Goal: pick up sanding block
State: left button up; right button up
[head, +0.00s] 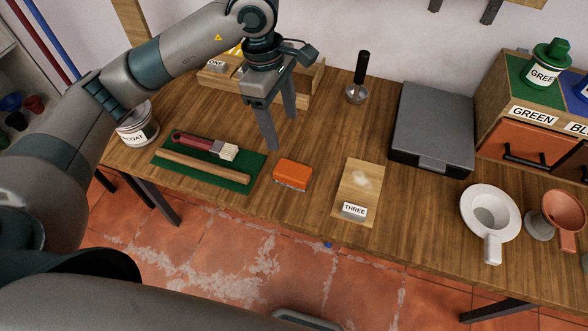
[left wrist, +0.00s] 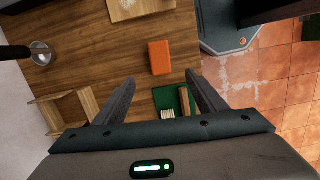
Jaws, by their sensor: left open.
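The sanding block is most likely the small orange block (head: 293,174) lying on the wooden table, right of a green mat; it also shows in the left wrist view (left wrist: 160,57), beyond my fingertips. My left gripper (head: 282,133) is open and empty, with its fingers pointing down above the table, behind and a little left of the block in the head view. It is apart from the block. Between the fingers in the left wrist view (left wrist: 158,80) there is only table and mat. My right gripper is not in view.
The green mat (head: 241,186) holds a brush (head: 205,146) and a wooden stick (head: 203,166). A board marked THREE (head: 361,182) lies right of the block. A grey case (head: 432,125), white funnel (head: 487,208) and cabinet stand further right. A wooden tray (head: 310,87) is behind the gripper.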

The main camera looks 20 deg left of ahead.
pick_arm(q)
jog(key=p, duration=0.5)
send_over(293, 170)
jog(key=f, duration=0.7)
jog(key=a+f, duration=0.1)
jog(key=f, duration=0.3)
jog(key=shift+f, duration=0.1)
jog(key=shift+w+d+f, duration=0.1)
jog(key=shift+f, duration=0.35)
jog(key=shift+d+f+p, duration=0.1)
jog(key=shift+f+p, duration=0.6)
jog(key=shift+f, duration=0.05)
jog(key=f+p, duration=0.1)
jog(key=f, duration=0.2)
jog(key=shift+d+f+p, duration=0.2)
jog(key=shift+p, duration=0.1)
jog(key=shift+f, duration=0.15)
jog(key=shift+f+b, duration=0.2)
jog(key=shift+b, duration=0.3)
